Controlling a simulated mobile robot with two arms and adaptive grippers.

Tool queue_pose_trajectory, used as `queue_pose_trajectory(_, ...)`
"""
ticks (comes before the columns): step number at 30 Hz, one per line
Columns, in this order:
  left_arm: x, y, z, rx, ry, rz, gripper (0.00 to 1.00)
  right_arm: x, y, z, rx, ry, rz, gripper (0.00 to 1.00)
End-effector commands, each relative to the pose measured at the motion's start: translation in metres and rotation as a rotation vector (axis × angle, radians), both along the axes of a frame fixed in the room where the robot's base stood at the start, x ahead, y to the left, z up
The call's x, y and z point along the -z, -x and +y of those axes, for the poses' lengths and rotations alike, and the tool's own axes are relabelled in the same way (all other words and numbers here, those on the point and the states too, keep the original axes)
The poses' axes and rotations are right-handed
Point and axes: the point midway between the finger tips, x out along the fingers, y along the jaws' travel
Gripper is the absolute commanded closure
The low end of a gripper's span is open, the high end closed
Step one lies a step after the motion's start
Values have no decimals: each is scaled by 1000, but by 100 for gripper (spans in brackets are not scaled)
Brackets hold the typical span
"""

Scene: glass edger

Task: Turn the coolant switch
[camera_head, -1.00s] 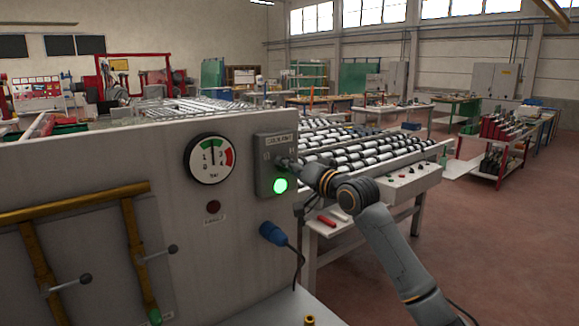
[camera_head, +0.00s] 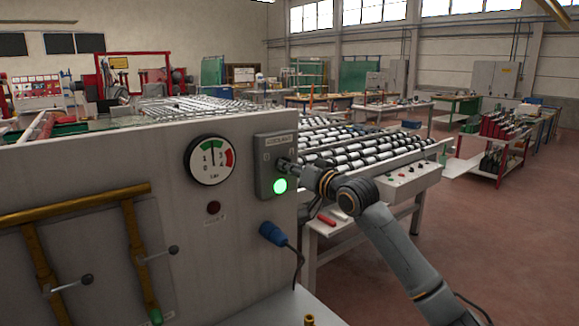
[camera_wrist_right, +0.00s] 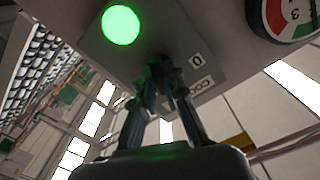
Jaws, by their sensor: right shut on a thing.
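The coolant switch box (camera_head: 272,165) is a grey box on the right part of the pale machine panel, with a lit green lamp (camera_head: 280,186) at its lower part. My right gripper (camera_head: 287,162) reaches the box from the right and is shut on the switch knob, which its fingers hide. In the right wrist view the two fingers (camera_wrist_right: 168,85) close at the box (camera_wrist_right: 150,45), beside the green lamp (camera_wrist_right: 121,25) and a "0" mark. My left gripper is not in view.
A round pressure gauge (camera_head: 210,160) sits left of the box, a dark red button (camera_head: 213,207) below it. A blue plug (camera_head: 272,233) with cable hangs under the box. Brass pipes (camera_head: 75,205) with levers are at the left. A roller table (camera_head: 370,150) stands behind my right arm.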

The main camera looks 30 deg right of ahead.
Motion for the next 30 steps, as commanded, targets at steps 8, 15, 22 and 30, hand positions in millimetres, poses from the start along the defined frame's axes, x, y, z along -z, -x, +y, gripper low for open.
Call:
queue_pose_trajectory(8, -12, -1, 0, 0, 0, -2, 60, -3, 0, -1, 2, 267, -21, 100)
queue_pose_trajectory(15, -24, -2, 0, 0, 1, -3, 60, -4, 0, -1, 2, 495, -40, 100)
queue_pose_trajectory(22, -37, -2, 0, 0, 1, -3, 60, -5, 0, -1, 2, 710, -58, 100)
queue_pose_trajectory(30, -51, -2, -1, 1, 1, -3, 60, -5, 0, -1, 2, 926, -76, 100)
